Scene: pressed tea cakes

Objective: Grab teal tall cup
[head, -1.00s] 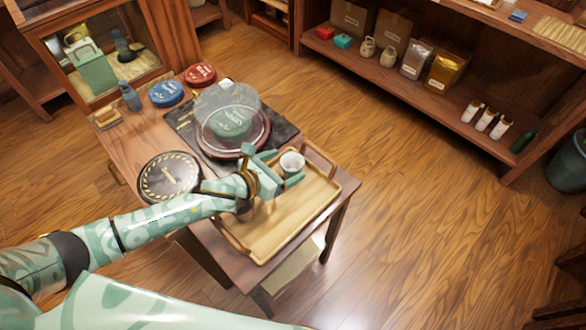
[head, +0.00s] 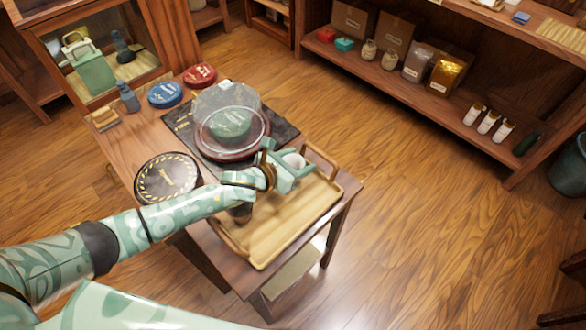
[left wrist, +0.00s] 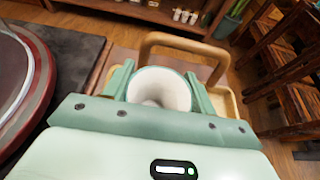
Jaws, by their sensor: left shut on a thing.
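The cup (head: 295,159) stands upright at the far end of the wooden tray (head: 262,252). Its white inside and thin greenish rim show in the left wrist view (left wrist: 160,88), but its outer wall is mostly hidden by my fingers. My left gripper (head: 291,169) is shut on the cup, with one finger on each side of it. In the left wrist view the fingers flank the cup left and right. I cannot tell whether the cup's base touches the tray. My right gripper is not in view.
A glass dome (head: 228,115) over a tea cake stands on a dark mat close to the left of my gripper. The tray's handle (head: 320,158) rises just beyond the cup. Floor to the right is clear.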

